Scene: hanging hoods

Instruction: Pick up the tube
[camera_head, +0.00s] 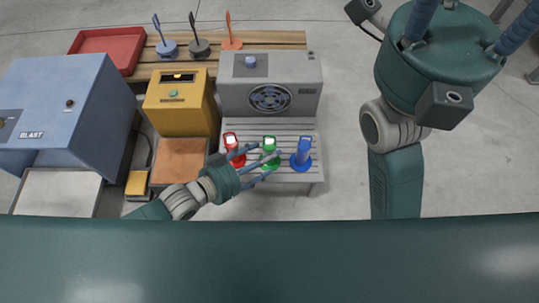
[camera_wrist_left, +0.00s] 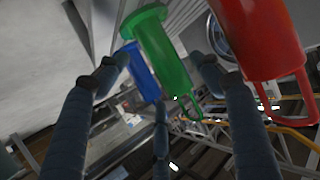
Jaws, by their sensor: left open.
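Three tube-like pieces with loop ends stand in a row on the grey slatted bench: red (camera_head: 236,157), green (camera_head: 269,146) and blue (camera_head: 301,161). I cannot tell which one the task means. My left gripper (camera_head: 268,158) is open, its fingers spread around the green piece and partly covering it. In the left wrist view, the green piece (camera_wrist_left: 162,50) lies between the fingers of the left gripper (camera_wrist_left: 162,85); contact is not clear. The red (camera_wrist_left: 258,40) and blue (camera_wrist_left: 140,72) pieces also show there. My right gripper (camera_head: 460,30) is at the top right, its fingertips cut off by the frame.
A grey fan machine (camera_head: 290,90) stands behind the row. A yellow machine (camera_head: 180,105) and a blue blast cabinet (camera_head: 65,105) stand left. Open floor (camera_head: 345,140) lies right of the bench.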

